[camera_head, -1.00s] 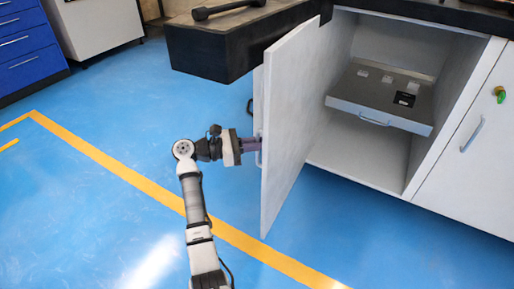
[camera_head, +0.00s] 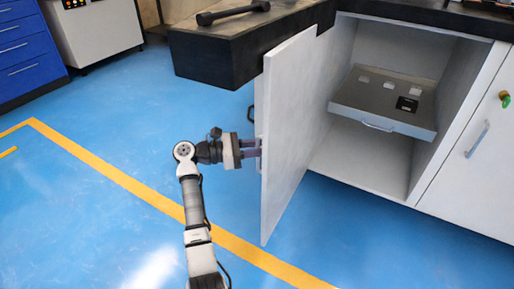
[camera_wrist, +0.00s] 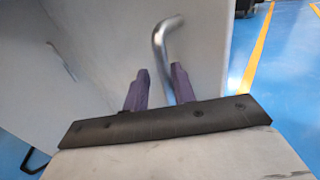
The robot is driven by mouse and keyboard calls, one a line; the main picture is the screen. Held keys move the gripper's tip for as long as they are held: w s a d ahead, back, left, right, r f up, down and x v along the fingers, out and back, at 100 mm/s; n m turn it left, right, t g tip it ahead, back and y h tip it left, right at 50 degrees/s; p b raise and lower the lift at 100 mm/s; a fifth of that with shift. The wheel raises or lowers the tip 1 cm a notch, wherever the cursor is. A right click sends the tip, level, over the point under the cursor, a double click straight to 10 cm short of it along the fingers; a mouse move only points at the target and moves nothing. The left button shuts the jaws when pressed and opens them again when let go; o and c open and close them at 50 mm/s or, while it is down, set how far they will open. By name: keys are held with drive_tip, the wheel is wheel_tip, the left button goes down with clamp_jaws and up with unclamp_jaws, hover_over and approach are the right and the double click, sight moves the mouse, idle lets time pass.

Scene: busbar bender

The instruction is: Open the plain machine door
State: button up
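The plain white machine door (camera_head: 292,140) stands swung wide open from the cabinet, its inner face toward the head camera. Its metal bar handle (camera_wrist: 161,42) is on the outer face, mostly hidden in the head view. My gripper (camera_head: 258,148) is at the outer face, near the door's free edge. Its two purple fingers are apart, and they also show in the wrist view (camera_wrist: 160,75). The lower part of the handle runs down behind or between the fingertips; I cannot tell whether they touch it.
The open cabinet (camera_head: 360,165) holds a grey drawer-like unit (camera_head: 385,105) with a handle. To its right is a shut white door (camera_head: 470,160) with a handle and a green-yellow knob. A dark countertop (camera_head: 225,65) juts out above.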

drive_tip(key=shift+s+a, duration=0.2)
drive_tip(key=shift+a, duration=0.15)
idle(0.3)
drive_tip(key=s+a, duration=0.1)
drive_tip(key=a, duration=1.2)
drive_tip(key=shift+s+a, duration=0.3)
drive_tip(key=shift+s, duration=0.05)
